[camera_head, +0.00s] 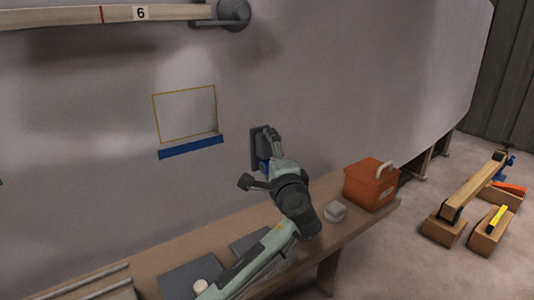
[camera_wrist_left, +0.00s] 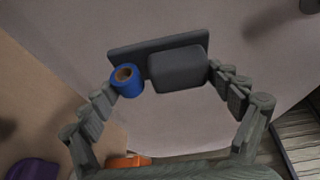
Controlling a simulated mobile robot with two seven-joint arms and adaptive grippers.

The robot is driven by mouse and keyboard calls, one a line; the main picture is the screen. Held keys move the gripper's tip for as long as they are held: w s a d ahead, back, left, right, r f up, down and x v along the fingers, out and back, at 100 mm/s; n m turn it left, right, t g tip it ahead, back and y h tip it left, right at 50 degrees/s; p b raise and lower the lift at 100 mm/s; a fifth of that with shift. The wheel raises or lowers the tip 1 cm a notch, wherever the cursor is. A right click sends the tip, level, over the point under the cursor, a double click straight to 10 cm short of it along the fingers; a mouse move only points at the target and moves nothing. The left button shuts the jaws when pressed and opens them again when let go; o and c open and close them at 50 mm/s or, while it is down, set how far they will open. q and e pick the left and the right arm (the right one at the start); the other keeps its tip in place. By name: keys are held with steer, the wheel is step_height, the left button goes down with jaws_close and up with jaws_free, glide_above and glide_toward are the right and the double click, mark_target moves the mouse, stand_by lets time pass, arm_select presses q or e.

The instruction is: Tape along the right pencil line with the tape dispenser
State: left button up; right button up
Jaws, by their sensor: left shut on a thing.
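My left gripper (camera_head: 270,148) is shut on the tape dispenser (camera_head: 255,150), a dark grey block with a flat plate. In the left wrist view the dispenser (camera_wrist_left: 178,68) sits between the fingertips of my left gripper (camera_wrist_left: 164,76), with a blue tape roll (camera_wrist_left: 127,82) at its left. A thin yellowish rectangle is drawn on the grey hull; its right pencil line (camera_head: 216,108) is bare. A blue tape strip (camera_head: 190,147) runs along its lower edge, tilted slightly. The dispenser is to the right of the rectangle, close to the hull; I cannot tell whether it touches. My right gripper is out of view.
A wooden bench (camera_head: 228,228) runs below the hull, bearing an orange box (camera_head: 371,187), a small pale block (camera_head: 335,211) and dark flat sheets (camera_head: 190,277). A wooden batten (camera_head: 60,17) marked 6 crosses the upper left. Wooden pieces (camera_head: 472,188) lie on the floor at right.

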arm_select(q)
steer(key=s+d, duration=0.1)
steer(key=s+d+p, duration=0.1)
steer(key=s, duration=0.1)
steer(key=shift+s+d+r, duration=0.1)
steer(key=shift+s, duration=0.1)
stand_by(1.0)
